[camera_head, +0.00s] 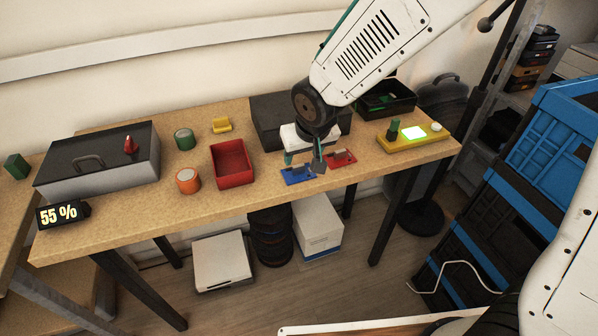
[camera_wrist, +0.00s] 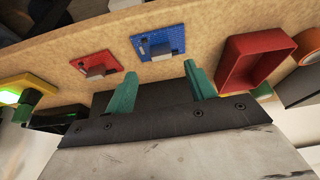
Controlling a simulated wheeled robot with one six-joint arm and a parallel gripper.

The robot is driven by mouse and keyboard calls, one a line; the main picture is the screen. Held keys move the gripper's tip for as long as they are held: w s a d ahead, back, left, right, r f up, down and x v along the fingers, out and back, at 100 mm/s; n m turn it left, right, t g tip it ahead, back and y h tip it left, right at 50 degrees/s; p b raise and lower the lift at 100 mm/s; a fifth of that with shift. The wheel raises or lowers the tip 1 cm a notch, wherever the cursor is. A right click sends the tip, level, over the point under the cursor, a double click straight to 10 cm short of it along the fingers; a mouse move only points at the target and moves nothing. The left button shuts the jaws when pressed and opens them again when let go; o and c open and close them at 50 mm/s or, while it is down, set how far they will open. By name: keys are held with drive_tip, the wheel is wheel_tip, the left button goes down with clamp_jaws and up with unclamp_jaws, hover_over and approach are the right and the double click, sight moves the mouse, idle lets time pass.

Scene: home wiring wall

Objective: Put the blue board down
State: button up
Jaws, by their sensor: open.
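The blue board (camera_head: 299,174) lies flat on the wooden table near its front edge. It also shows in the wrist view (camera_wrist: 158,43), with a small grey block on it. My gripper (camera_head: 304,160) is just above and behind the board in the head view. In the wrist view its two green fingers (camera_wrist: 160,88) are wide apart with nothing between them. The board is beyond the fingertips and apart from them.
A red board (camera_head: 341,158) lies right of the blue one, and a red bin (camera_head: 232,163) stands to the left. A yellow base (camera_head: 413,138) with a lit green panel sits at the table's right end. A dark case (camera_head: 270,122) stands behind my gripper.

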sight(299, 166)
drive_tip(key=x, duration=0.5)
drive_tip(key=shift+s+a+f, duration=0.1)
drive_tip(key=shift+s+f, duration=0.05)
drive_tip(key=shift+f, duration=0.2)
clamp_jaws()
